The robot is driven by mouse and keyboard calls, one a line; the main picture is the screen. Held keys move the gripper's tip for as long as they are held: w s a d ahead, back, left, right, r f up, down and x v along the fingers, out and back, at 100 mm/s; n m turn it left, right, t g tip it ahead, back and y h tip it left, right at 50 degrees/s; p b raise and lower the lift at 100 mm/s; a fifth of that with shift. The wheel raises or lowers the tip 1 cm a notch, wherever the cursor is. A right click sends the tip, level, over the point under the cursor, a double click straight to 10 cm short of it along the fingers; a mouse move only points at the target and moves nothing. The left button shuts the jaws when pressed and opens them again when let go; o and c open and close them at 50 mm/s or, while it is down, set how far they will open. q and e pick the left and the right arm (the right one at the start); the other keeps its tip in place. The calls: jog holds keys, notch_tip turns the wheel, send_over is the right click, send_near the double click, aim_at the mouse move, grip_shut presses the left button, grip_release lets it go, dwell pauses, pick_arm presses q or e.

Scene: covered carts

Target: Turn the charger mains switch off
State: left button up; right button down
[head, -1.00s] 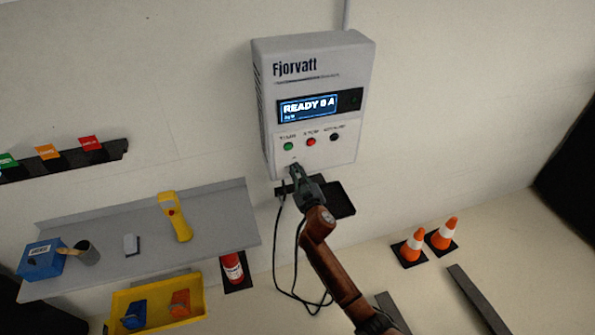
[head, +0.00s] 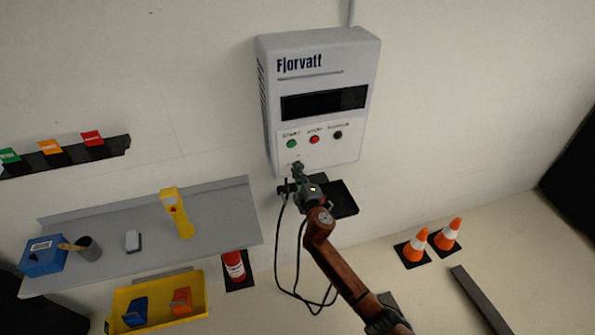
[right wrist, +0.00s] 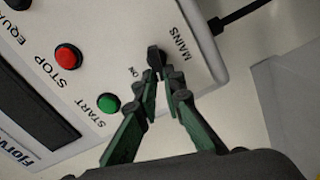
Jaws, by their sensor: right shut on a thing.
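The charger (head: 320,75) is a pale grey box on the wall, marked Fjorvatt. Its display (head: 323,102) is dark and blank. The mains switch (right wrist: 155,58) is a small black lever by the MAINS label at the charger's lower edge, seen in the right wrist view. In the head view my gripper hides most of it. My right gripper (head: 297,168) reaches up from below, and its green fingers (right wrist: 161,76) are shut on the switch lever. An ON mark is printed beside it. My left gripper is not in view.
The green START button (right wrist: 109,103) and red STOP button (right wrist: 67,57) sit close to my fingers. Black cables (head: 283,255) hang below the charger beside a dark holder (head: 343,198). A grey shelf (head: 120,225) with several items stands left. Two cones (head: 415,245) stand right.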

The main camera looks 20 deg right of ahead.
jog(key=shift+f+n, duration=0.2)
jog(key=shift+n, duration=0.55)
jog(key=shift+f+n, duration=0.15)
jog(key=shift+n, duration=0.6)
jog(key=shift+a, duration=0.1)
jog(key=c, duration=2)
grip_release()
jog(key=shift+c, duration=0.2)
jog(key=s, duration=1.2)
jog(key=shift+d, duration=0.25)
